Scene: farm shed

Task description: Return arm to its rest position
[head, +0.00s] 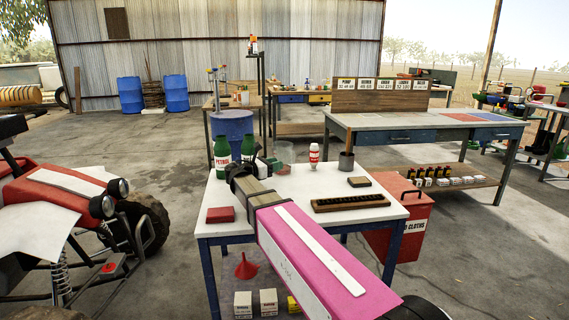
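My arm reaches from the bottom right up over a white-topped table (297,187) with blue legs. Its pink link with a white stripe fills the lower middle of the head view. My gripper (266,165) is at the far end of the arm, above the back left of the table, close to two green bottles. Its fingers are small and partly hidden by the arm, so I cannot tell whether they are open or shut, or whether they hold anything.
A green bottle (221,156), red-and-white bottle (314,156), grey pot (346,161), slotted dark tray (350,202) and red block (220,214) stand on the table. A red buggy (60,185) is left, a red bin (405,215) right.

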